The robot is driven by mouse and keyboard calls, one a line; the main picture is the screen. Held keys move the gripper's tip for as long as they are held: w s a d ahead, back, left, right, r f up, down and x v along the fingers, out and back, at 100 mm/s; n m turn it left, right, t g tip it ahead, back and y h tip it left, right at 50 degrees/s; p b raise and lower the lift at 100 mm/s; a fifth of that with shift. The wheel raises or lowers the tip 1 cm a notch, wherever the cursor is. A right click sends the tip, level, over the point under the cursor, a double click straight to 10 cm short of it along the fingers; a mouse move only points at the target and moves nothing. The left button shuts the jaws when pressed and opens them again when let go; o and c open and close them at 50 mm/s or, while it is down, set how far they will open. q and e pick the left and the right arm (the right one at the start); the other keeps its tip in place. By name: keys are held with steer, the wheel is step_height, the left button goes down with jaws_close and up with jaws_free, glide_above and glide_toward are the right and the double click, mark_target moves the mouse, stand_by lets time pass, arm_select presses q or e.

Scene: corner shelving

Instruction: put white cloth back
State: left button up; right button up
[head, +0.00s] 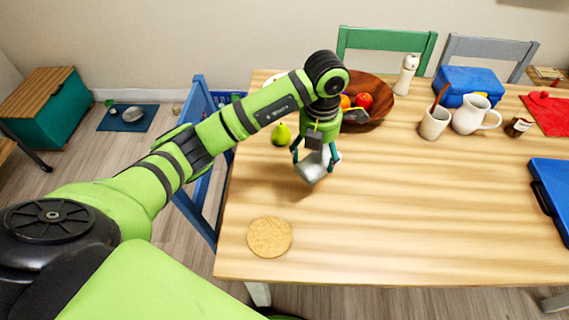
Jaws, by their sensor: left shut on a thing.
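The white cloth (312,170) is a small crumpled piece in the head view, at the left part of the wooden table. My left gripper (315,166) points down over the table and is shut on the cloth, with cloth showing between and below its fingers. The cloth seems to be just above the tabletop or touching it; I cannot tell which. My right gripper is not in view.
A wooden bowl (378,111) with fruit stands behind my left gripper, and a green pear (281,135) lies beside it. A round cork mat (269,237) lies near the front left. A cup (434,123), a white jug (474,116) and a blue box (468,82) stand at the back right. The table (420,220) is clear in the middle.

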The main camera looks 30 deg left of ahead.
arm_select(q)
steer(key=a+f, duration=0.1)
steer(key=a, duration=0.2)
steer(key=a+f+p, duration=0.1)
steer(key=a+f, duration=0.3)
steer(key=a, duration=0.1)
steer(key=shift+a+p, duration=0.3)
steer(key=shift+p, duration=0.05)
step_height(320, 180, down, 3)
steer(key=shift+f+p, duration=0.2)
steer(key=shift+p, duration=0.25)
steer(key=shift+f, duration=0.35)
steer(key=shift+f, duration=0.15)
steer(key=o, duration=1.1)
steer(key=shift+c, duration=0.2)
